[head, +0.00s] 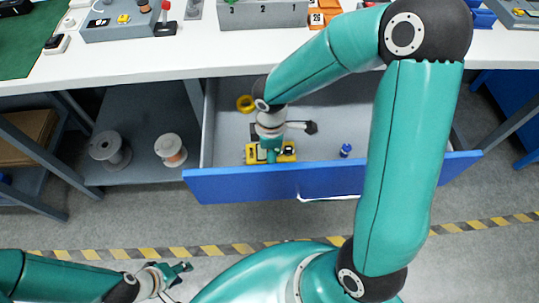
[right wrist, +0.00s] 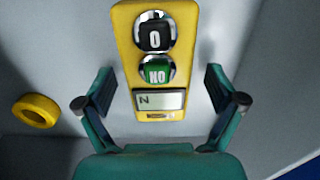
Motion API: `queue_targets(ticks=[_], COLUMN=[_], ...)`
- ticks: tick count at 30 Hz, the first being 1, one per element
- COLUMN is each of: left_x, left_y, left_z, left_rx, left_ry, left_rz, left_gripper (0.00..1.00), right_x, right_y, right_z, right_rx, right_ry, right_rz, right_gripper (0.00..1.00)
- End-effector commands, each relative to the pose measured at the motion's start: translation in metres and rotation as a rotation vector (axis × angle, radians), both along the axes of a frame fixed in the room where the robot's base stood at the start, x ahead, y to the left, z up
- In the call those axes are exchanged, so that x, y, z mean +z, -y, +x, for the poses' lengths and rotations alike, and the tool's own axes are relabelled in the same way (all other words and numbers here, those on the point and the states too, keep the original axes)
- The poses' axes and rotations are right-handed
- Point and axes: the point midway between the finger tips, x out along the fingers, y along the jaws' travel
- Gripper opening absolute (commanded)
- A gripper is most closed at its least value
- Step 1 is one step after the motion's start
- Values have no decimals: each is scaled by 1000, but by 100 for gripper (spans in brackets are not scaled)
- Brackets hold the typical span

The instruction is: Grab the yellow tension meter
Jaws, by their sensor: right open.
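The yellow tension meter (head: 286,151) lies in the open drawer near its blue front. In the right wrist view the yellow meter (right wrist: 128,45) shows a black "0" knob, a green knob marked "NO" and a small display with "N". My right gripper (right wrist: 159,80) is open, with one finger on each side of the meter and a visible gap to both. In the head view my right gripper (head: 271,157) reaches down over the meter and hides part of it. My left gripper (head: 180,274) is at the lower left, away from the drawer, open and empty.
The white bench top (head: 160,62) overhangs the drawer's back. Two spools (head: 110,150) sit on the left shelf.

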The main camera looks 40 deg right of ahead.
Motion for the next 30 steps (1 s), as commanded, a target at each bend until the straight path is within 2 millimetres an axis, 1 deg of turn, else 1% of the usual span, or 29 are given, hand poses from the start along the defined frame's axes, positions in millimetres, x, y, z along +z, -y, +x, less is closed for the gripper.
queue_targets(ticks=[4, 5, 6, 11, 18, 19, 26, 30], left_x=[0, 0, 0, 0, 0, 0, 1, 2], left_y=[0, 0, 0, 0, 0, 0, 0, 0], left_z=[0, 0, 0, 0, 0, 0, 0, 0], left_rx=[0, 0, 0, 0, 0, 0, 0, 0], left_ry=[0, 0, 0, 0, 0, 0, 0, 0], left_rz=[0, 0, 0, 0, 0, 0, 0, 0], left_gripper=[40, 40, 40, 40, 40, 40, 40, 40], right_x=[1, 1, 1, 1, 1, 1, 1, 6], right_y=[0, 0, 0, 0, 0, 0, 1, 1], right_z=[0, 0, 0, 0, 0, 0, 0, 0], right_rx=[0, 0, 0, 0, -1, -1, -1, -2], right_ry=[0, 0, 0, 0, 0, 0, 2, 3], right_rz=[0, 0, 0, 0, 0, 0, -1, -1], right_gripper=[94, 90, 84, 57, 17, 13, 13, 13])
